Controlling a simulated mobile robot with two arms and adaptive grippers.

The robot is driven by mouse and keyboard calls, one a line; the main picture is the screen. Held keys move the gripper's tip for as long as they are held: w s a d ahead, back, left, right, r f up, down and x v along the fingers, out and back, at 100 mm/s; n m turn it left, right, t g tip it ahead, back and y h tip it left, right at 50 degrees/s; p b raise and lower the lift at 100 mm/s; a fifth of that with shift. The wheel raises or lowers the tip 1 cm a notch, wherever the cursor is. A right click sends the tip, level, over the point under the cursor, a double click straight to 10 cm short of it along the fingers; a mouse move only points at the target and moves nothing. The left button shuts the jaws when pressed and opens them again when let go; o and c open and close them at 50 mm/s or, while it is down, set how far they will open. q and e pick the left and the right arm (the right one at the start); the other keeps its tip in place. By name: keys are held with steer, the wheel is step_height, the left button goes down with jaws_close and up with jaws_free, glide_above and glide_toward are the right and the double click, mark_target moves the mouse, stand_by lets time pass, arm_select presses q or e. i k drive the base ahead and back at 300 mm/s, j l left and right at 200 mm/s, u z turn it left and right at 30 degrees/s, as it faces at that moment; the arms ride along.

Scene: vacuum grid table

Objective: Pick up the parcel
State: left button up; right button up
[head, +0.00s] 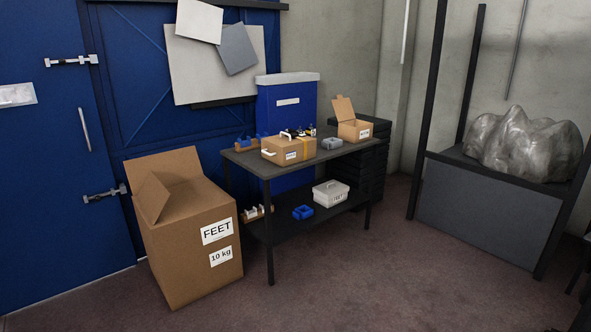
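A closed brown cardboard parcel (283,156) sits on the dark table's top near its front edge, left of the middle. It has a yellow strip down its right part and a small white label on its front. Small white and dark items show at its upper edge, and a white piece shows at its left side. I cannot tell whether these touch it. Neither of my grippers is in view.
The dark two-level table (257,166) stands before a blue bin (287,118). An open small box (354,127) and grey container (331,144) share its top. A large open box (186,244) marked FEET stands left. The floor (370,275) in front is clear.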

mark_target(283, 150)
steer(key=i+u, duration=0.4)
steer(key=i, duration=1.7)
